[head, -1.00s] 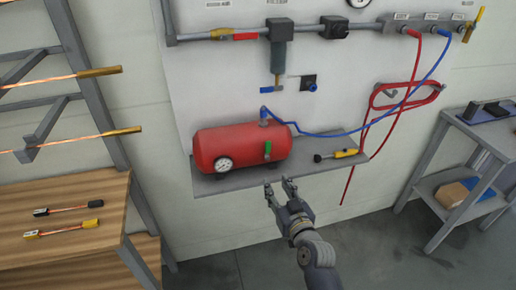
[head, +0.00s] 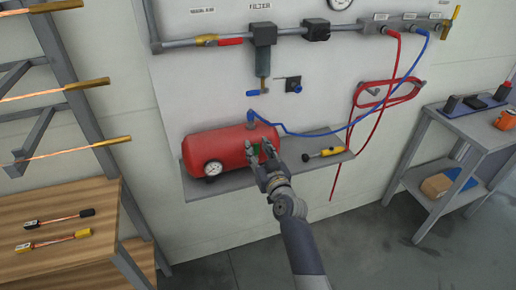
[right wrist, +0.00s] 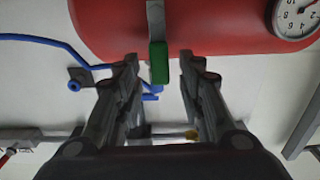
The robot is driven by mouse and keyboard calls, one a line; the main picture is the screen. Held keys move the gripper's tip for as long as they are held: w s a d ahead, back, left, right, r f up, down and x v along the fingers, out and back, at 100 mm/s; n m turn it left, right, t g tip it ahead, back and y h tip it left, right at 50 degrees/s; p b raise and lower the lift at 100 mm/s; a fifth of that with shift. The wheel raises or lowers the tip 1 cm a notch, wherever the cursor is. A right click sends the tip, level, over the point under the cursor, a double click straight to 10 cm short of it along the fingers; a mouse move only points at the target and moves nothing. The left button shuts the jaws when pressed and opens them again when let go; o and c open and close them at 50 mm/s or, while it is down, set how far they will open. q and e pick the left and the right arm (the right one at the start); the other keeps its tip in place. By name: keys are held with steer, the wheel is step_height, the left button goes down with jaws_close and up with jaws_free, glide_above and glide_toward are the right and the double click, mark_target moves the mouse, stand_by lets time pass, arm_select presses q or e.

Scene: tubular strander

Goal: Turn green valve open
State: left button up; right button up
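The green valve handle (right wrist: 159,63) is on the front of the red tank (head: 215,150), near its right end. In the right wrist view it hangs between the two fingertips of my right gripper (right wrist: 158,60), with a gap on each side. My right gripper is open there. In the head view the right gripper (head: 261,152) stands in front of the tank's right end, and only a bit of the green handle (head: 257,149) shows between its fingers. My left gripper is not in view.
The tank sits on a grey wall shelf (head: 235,185) with a pressure gauge (head: 213,169) and a yellow-handled tool (head: 331,151). A blue hose (head: 312,135) runs from the tank top. A wooden table (head: 80,217) stands left, and a grey cart (head: 465,125) right.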

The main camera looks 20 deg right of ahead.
steer(key=shift+w, duration=0.2)
jaws_close()
steer(key=shift+d, duration=0.1)
steer(key=d+m, duration=0.1)
steer(key=m, duration=0.2)
steer(key=shift+d+f+m, duration=0.15)
steer(key=shift+d+m, duration=0.25)
steer(key=d+f+m+b, duration=0.4)
steer(key=f+m, duration=0.1)
steer(key=m, duration=0.9)
steer(key=shift+f, duration=0.3)
stand_by(0.3)
